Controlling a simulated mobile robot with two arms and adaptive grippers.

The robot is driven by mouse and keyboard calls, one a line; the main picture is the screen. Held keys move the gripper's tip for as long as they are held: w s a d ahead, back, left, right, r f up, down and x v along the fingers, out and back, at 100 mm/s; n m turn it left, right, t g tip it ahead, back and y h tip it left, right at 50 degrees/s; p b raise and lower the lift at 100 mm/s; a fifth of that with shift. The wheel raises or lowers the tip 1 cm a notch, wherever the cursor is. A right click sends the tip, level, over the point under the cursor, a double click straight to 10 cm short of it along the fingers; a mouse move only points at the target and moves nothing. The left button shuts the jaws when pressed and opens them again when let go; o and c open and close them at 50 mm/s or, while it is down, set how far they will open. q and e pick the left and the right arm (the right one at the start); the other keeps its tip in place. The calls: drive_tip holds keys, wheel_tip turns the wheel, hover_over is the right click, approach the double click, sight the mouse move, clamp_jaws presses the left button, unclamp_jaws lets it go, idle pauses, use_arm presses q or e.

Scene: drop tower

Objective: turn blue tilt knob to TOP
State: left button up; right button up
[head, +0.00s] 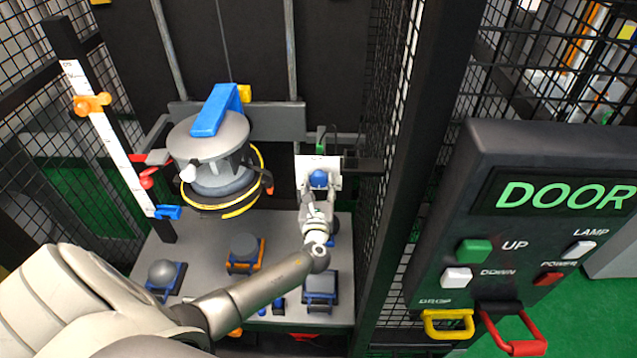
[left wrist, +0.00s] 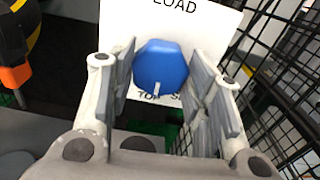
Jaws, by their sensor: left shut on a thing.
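The blue tilt knob (head: 318,179) sits on a white plate (head: 305,166) at the right of the tower. In the left wrist view the knob (left wrist: 161,64) is between my fingers, and its white pointer line is at its lower edge, pointing down. The plate (left wrist: 215,20) reads LOAD above the knob; below it, partly hidden lettering looks like TOP and a word starting with S. My left gripper (head: 316,200) reaches the knob from the front and is shut on it; its fingers (left wrist: 160,85) stand on either side. My right gripper is not in view.
A black mesh cage wall (head: 395,190) stands close to the right of the knob. A grey drum with a blue handle (head: 218,110) and a yellow ring is to the left. A DOOR panel (head: 540,225) is at the right. Several blocks stand on the grey base (head: 205,290).

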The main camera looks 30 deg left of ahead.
use_arm(q)
drive_tip(key=shift+f+m, duration=0.1)
drive_tip(key=shift+m, duration=0.2)
drive_tip(key=o, duration=1.1)
drive_tip(key=shift+c, duration=0.2)
drive_tip(key=shift+s, duration=0.1)
drive_tip(key=v, duration=1.2)
